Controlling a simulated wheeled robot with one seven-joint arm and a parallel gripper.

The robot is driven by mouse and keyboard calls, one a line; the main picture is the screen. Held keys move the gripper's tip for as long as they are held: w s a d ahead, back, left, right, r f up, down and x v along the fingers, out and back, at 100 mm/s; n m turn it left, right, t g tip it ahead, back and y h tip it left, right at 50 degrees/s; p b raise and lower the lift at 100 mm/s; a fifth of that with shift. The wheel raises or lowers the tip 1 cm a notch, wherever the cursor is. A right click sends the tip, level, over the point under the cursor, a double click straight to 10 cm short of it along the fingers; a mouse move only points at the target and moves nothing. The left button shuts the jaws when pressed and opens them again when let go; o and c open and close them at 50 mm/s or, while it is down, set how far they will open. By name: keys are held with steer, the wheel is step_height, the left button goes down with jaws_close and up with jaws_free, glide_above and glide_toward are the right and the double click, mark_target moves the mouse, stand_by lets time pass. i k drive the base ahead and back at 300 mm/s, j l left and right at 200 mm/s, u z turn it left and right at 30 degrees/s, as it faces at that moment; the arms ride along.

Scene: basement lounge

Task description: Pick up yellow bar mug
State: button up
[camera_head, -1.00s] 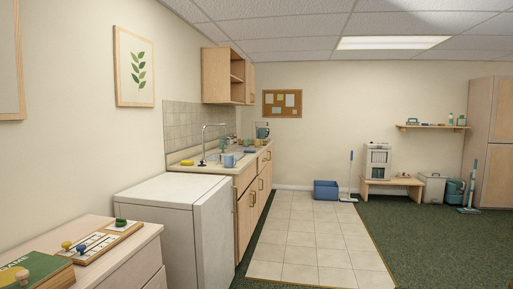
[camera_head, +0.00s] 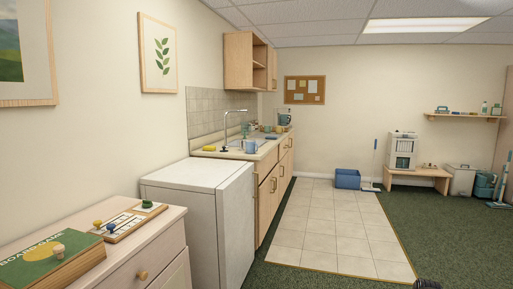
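I cannot make out a yellow mug for certain. A light blue mug (camera_head: 250,146) stands on the kitchen counter (camera_head: 232,155) near the sink. A small yellow item (camera_head: 209,149) lies at the counter's near left end; it looks flat, more like a sponge than a mug. Several small cups or bottles stand farther back by the tap, too small to tell apart. My gripper is not recognisable in view. A small dark shape (camera_head: 428,284) shows at the bottom edge; I cannot tell what it is.
A white appliance (camera_head: 205,215) stands before the counter. A wooden dresser (camera_head: 135,265) at near left bears a board game box (camera_head: 50,262) and a peg board. The tiled floor (camera_head: 335,230) is clear. A blue bin (camera_head: 347,179) and a bench (camera_head: 420,174) stand at the back.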

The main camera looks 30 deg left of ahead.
mark_target(280, 130)
steer(key=i+u, duration=0.3)
steer(key=i, duration=2.7)
steer(key=i+l+u, duration=0.1)
steer(key=i+u, duration=0.35)
steer(key=i+l+u, duration=0.45)
steer(key=i, duration=0.2)
steer(key=i+l+u, duration=0.8)
steer(key=l+u, duration=0.25)
steer(key=i+l+u, duration=0.15)
steer(key=l+u, duration=0.15)
steer(key=i+l+u, duration=0.1)
steer(key=l+u, duration=0.25)
steer(key=l, duration=0.2)
steer(key=l+u, duration=0.3)
steer(key=l, duration=0.15)
steer(key=l+z, duration=0.25)
steer(key=z, duration=1)
steer(key=i+l, duration=0.2)
